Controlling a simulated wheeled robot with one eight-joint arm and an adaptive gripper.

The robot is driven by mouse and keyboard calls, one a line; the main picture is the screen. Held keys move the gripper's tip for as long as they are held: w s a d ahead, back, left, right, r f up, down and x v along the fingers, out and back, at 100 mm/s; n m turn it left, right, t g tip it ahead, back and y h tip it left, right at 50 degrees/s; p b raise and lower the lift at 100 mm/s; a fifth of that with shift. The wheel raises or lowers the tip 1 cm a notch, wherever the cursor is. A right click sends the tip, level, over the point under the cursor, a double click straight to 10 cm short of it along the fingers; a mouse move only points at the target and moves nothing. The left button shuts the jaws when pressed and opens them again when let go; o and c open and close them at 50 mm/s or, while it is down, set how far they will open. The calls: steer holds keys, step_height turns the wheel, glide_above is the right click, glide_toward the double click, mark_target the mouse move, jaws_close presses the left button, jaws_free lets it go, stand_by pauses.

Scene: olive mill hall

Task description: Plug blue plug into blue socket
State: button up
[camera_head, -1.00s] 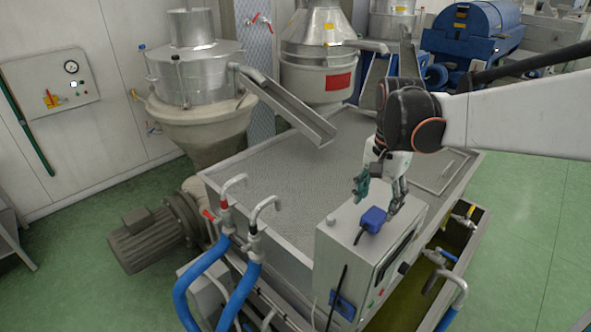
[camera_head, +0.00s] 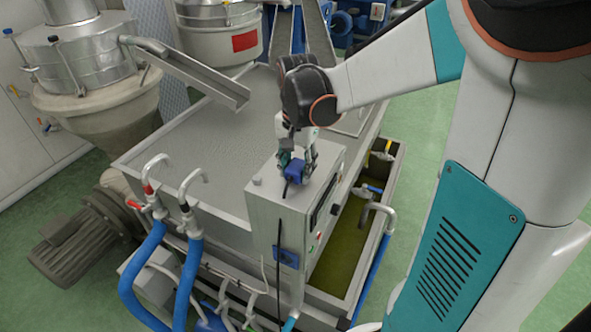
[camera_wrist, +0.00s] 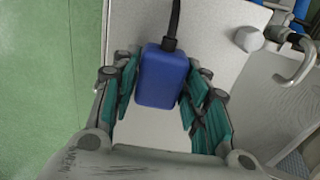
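The blue plug (camera_head: 296,172) lies on the top of a grey control box (camera_head: 262,200), with its black cable running off the front edge. In the wrist view the plug (camera_wrist: 162,76) sits between the two teal-padded fingers of my gripper (camera_wrist: 160,108). A gap shows on the right side of the plug, and the left finger is close to it; I cannot tell whether it touches. My gripper (camera_head: 298,160) is open around the plug, pointing down. A blue socket (camera_head: 286,257) is on the front face of the box, low down.
A large steel basin (camera_head: 215,135) stands behind the box. Curved metal pipes with blue hoses (camera_head: 150,265) stand left of it. A trough with greenish liquid (camera_head: 335,255) and valves lies to the right. Green floor (camera_head: 415,130) is free beyond.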

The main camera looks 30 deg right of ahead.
mark_target(297, 166)
steer(key=c, duration=0.3)
steer(key=shift+r, duration=0.15)
step_height(297, 166, up, 20)
steer(key=shift+s+f+b, duration=0.1)
steer(key=shift+f+b, duration=0.05)
steer(key=shift+b, duration=0.25)
stand_by(0.4)
